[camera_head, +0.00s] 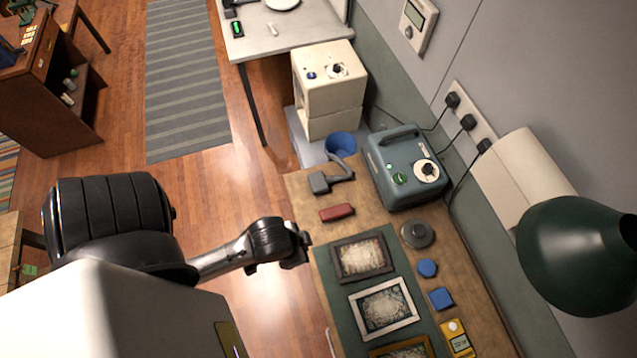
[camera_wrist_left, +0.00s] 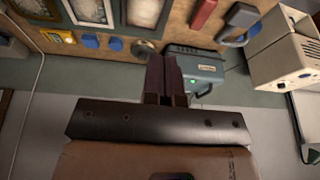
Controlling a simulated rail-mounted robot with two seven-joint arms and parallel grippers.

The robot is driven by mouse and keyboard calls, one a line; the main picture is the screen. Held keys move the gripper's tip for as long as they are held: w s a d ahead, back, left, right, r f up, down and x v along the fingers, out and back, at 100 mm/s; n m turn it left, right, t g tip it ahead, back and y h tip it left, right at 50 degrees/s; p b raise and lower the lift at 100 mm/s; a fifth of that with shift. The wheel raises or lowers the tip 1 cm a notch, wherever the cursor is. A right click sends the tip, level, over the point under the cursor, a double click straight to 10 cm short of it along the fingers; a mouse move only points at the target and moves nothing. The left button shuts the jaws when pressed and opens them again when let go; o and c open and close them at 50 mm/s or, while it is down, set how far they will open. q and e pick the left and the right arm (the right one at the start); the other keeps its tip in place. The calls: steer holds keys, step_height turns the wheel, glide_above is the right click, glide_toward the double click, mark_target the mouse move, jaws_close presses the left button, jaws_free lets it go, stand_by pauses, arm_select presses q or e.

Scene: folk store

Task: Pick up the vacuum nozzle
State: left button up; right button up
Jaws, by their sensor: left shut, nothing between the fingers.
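The vacuum nozzle appears to be the dark grey piece with a flat head and a curved neck (camera_head: 320,183). It lies on the wooden workbench (camera_head: 298,184) near its far left corner, beside the teal machine. It also shows at the top right of the left wrist view (camera_wrist_left: 240,17). My left gripper (camera_head: 300,247) is at the bench's left edge, nearer than the nozzle and apart from it. Its fingers (camera_wrist_left: 167,75) are shut and empty in the left wrist view. My right gripper is not in view.
A red block (camera_head: 337,212) lies between my left gripper and the nozzle. A teal machine (camera_head: 400,165) stands right of the nozzle, with a blue cup (camera_head: 341,144) behind it. Picture frames (camera_head: 362,256) lie on a green mat. A dark green lamp (camera_head: 575,255) overhangs the right.

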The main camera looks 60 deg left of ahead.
arm_select(q)
steer(key=o, duration=1.9)
steer(key=shift+c, duration=0.2)
